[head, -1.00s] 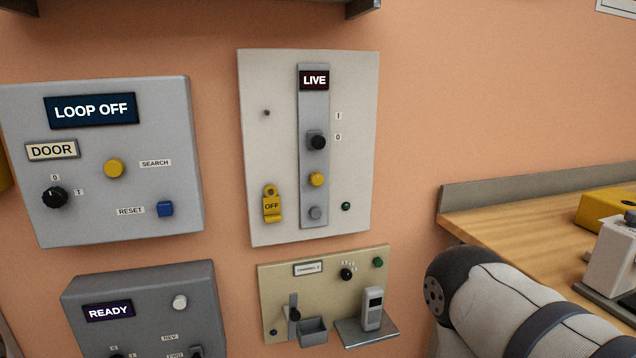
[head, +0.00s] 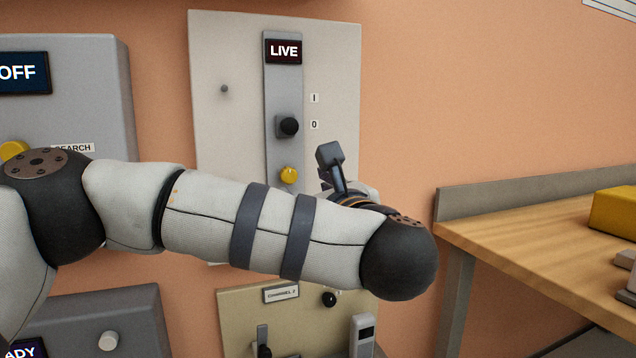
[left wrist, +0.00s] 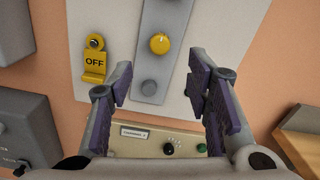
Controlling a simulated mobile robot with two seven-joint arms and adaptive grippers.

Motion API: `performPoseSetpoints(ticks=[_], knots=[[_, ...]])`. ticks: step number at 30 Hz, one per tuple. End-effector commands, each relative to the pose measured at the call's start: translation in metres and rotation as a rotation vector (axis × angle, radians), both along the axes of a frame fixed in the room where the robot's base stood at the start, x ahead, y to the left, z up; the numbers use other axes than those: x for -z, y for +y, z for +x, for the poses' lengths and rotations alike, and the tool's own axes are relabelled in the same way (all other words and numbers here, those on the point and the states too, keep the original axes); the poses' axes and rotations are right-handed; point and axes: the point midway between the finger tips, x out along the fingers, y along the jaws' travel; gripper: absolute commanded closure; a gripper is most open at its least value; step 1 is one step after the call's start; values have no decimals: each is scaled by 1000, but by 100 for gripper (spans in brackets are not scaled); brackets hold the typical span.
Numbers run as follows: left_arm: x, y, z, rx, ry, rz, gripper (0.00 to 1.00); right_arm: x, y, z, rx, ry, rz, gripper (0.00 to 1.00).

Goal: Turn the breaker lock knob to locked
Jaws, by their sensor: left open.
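The yellow knob (head: 289,175), which I take as the breaker lock knob, sits on the grey strip of the pale breaker panel (head: 226,50), below the black breaker handle (head: 288,126). The display (head: 284,50) reads LIVE. The yellow knob also shows in the left wrist view (left wrist: 159,43), with a small mark on its face, beyond the fingertips and untouched. In the head view my left arm hides the panel's lower part. My right gripper is out of view.
A yellow OFF tag (left wrist: 94,62) hangs left of the strip. The beige channel panel (head: 236,307) is below, and a grey box (head: 87,83) with a partly hidden display is at left. A wooden bench (head: 540,225) stands at right. The wall between panel and bench is clear.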

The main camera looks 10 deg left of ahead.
Motion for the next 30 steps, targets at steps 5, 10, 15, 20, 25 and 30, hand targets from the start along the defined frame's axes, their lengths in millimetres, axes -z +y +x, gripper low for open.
performPoseSetpoints(ticks=[5, 10, 15, 20, 25, 30], knots=[[-3, 27, 38, -3, -1, 2, 55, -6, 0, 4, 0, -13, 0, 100], [-2, 46, 67, 1, 0, 4, 55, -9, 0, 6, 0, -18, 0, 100], [-1, 53, 80, 4, 1, 5, 55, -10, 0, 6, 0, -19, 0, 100], [0, 54, 81, 5, 2, 7, 55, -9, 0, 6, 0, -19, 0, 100], [0, 54, 81, 5, 3, 6, 75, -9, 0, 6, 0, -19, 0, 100], [0, 53, 80, 5, 3, 6, 100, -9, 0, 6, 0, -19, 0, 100]])
